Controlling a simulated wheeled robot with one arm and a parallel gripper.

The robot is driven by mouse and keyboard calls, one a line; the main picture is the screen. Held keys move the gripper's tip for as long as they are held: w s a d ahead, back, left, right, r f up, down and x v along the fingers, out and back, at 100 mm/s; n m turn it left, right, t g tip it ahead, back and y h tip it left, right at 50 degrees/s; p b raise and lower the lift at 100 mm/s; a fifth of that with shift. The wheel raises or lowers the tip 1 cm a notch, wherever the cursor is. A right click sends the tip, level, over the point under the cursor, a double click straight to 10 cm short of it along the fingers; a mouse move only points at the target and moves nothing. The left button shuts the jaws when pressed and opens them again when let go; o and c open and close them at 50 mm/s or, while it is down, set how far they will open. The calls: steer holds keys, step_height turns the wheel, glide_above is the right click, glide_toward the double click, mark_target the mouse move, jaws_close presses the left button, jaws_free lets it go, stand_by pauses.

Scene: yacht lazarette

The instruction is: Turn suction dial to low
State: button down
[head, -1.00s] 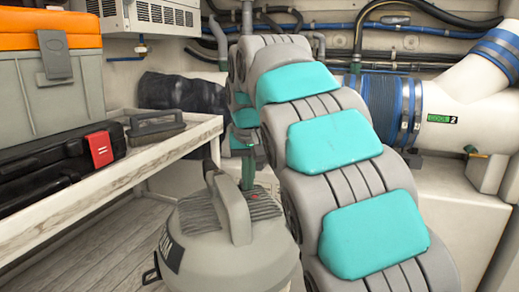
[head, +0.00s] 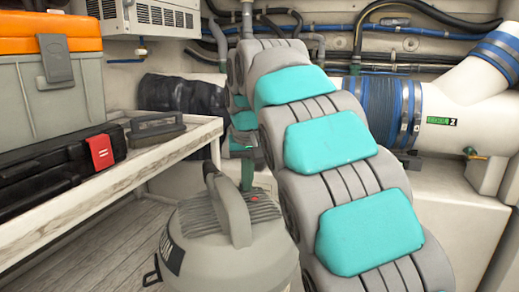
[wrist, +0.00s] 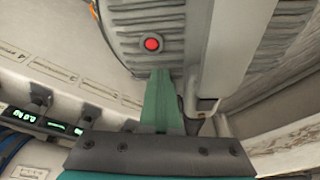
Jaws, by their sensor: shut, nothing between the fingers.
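The grey canister vacuum (head: 225,255) stands low in the middle of the head view, with a carry handle (head: 230,208) over its ribbed top. A small red round button (head: 255,199) is on that top; it shows larger in the wrist view (wrist: 152,44). I cannot make out a marked suction dial or its setting. My gripper (head: 247,186) points down at the ribbed top, close to the red button and behind the handle. Its green fingers are shut and empty, and they also show in the wrist view (wrist: 163,74). Whether they touch the vacuum is unclear.
A bench (head: 190,142) at left carries an orange-and-grey toolbox (head: 45,85), a black case (head: 60,165) and a dark brush-like item (head: 155,127). A white duct (head: 440,108) with blue bands and hoses line the back wall. My arm fills the centre right.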

steer(key=shift+a, duration=0.15)
steer(key=shift+s, duration=0.4)
steer(key=shift+r, duration=1.9)
steer(key=shift+a+r, duration=0.15)
steer(key=shift+r, duration=0.85)
steer(key=shift+d, duration=0.2)
